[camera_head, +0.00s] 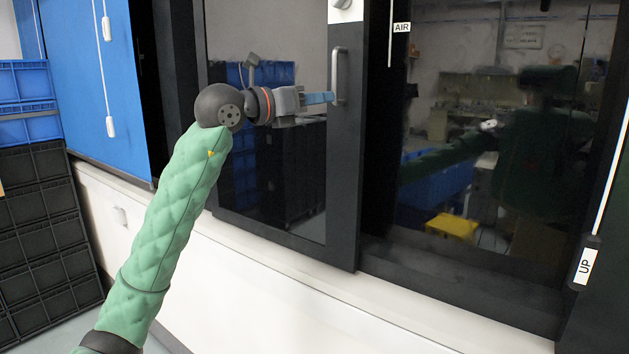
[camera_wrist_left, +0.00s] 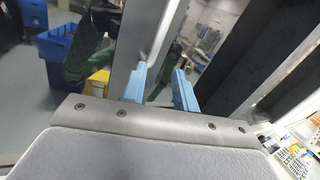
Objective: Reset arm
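My left gripper (camera_head: 325,98) reaches in from the left on the green-sleeved arm. Its blue fingers point right at the vertical metal handle (camera_head: 340,76) on the dark frame of the sliding glass door (camera_head: 345,190). In the left wrist view the two blue fingers (camera_wrist_left: 160,86) stand apart with a gap between them, so the gripper is open. The fingertips are beside the handle's lower part; whether they touch it I cannot tell. My right gripper is in neither view.
A dark glass pane (camera_head: 480,150) right of the door frame shows reflections, my own body among them. A white ledge (camera_head: 290,295) runs below. Black crates (camera_head: 45,235) and blue crates (camera_head: 27,85) are stacked at left, near a blue panel (camera_head: 100,90).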

